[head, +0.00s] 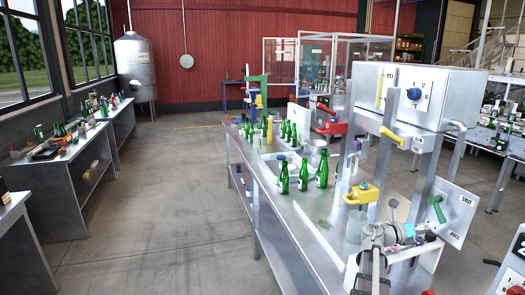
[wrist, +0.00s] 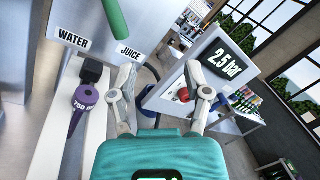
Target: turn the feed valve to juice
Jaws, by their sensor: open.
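The feed valve's green lever (head: 438,209) is on a grey-white panel (head: 452,216) at the right in the head view. In the wrist view the green lever (wrist: 115,17) is cut off by the top edge, with its lower end between a WATER label (wrist: 73,40) and a JUICE label (wrist: 130,52). The valve's pivot is not clear there. My gripper (wrist: 161,92) is open, its two grey fingers wide apart with nothing between them. It is below the lever in the wrist view and apart from it. In the head view its teal part (head: 409,230) is left of the panel.
A purple piece (wrist: 84,98) marked 750 and a black block (wrist: 92,70) sit on a white rail left of my gripper. A panel reading 2.5 bar (wrist: 218,63) with a red knob (wrist: 183,95) stands to the right. Green bottles (head: 303,174) stand on the steel bench (head: 292,222).

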